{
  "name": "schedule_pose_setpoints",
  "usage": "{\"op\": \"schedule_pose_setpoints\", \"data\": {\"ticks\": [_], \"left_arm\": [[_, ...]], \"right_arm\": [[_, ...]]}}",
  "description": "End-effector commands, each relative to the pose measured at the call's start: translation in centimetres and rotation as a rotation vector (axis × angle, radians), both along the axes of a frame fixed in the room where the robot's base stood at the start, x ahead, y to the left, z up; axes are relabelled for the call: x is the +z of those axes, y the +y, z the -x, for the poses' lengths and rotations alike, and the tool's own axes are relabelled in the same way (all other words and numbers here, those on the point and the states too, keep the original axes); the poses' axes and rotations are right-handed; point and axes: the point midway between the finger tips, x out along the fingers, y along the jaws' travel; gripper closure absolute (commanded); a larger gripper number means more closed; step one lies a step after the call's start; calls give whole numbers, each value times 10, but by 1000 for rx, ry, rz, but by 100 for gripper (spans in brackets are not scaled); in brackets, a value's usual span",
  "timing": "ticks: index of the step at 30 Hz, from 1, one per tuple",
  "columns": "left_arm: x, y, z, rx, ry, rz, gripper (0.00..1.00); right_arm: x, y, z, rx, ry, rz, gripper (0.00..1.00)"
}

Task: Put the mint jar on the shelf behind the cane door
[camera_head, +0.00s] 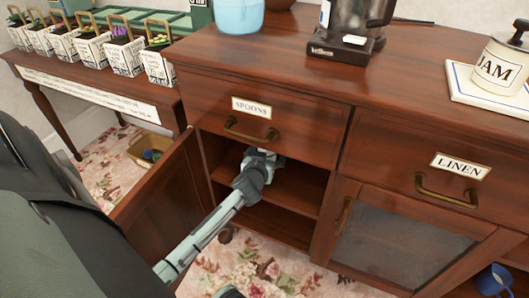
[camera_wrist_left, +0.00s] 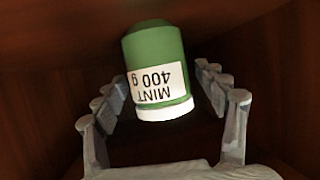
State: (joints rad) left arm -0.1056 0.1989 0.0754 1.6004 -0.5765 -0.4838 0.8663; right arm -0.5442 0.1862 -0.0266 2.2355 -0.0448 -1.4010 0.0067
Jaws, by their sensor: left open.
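In the left wrist view the mint jar (camera_wrist_left: 155,62) is green with a white end and a label reading MINT 400 g, upside down in the picture. It lies between and beyond the fingers of my left gripper (camera_wrist_left: 165,115), which is open, with a gap at each side. In the head view my left gripper (camera_head: 258,165) reaches into the open compartment under the SPOONS drawer, above its inner shelf (camera_head: 300,190). The jar is mostly hidden there. My right gripper is out of view.
The open wooden door (camera_head: 165,200) stands to the left of my left arm. A JAM jar (camera_head: 498,70), a coffee machine (camera_head: 345,25) and a blue pot (camera_head: 240,14) stand on the sideboard top. A blue mug (camera_head: 494,281) is at lower right.

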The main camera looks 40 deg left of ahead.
Motion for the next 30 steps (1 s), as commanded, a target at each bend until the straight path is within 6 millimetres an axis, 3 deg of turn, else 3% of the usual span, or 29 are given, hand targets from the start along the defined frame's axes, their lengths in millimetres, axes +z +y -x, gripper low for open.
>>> {"op": "schedule_pose_setpoints", "data": {"ticks": [12,21,23,26,30], "left_arm": [[32,-32,69,1,0,2,28],[44,-45,100,1,9,-1,28],[38,-47,108,-1,55,-6,28],[10,-57,135,-29,240,-17,28],[-36,-90,196,-178,598,-23,28]], "right_arm": [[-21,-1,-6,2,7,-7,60],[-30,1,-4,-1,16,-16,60],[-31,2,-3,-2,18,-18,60],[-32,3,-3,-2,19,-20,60],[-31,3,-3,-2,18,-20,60]]}}
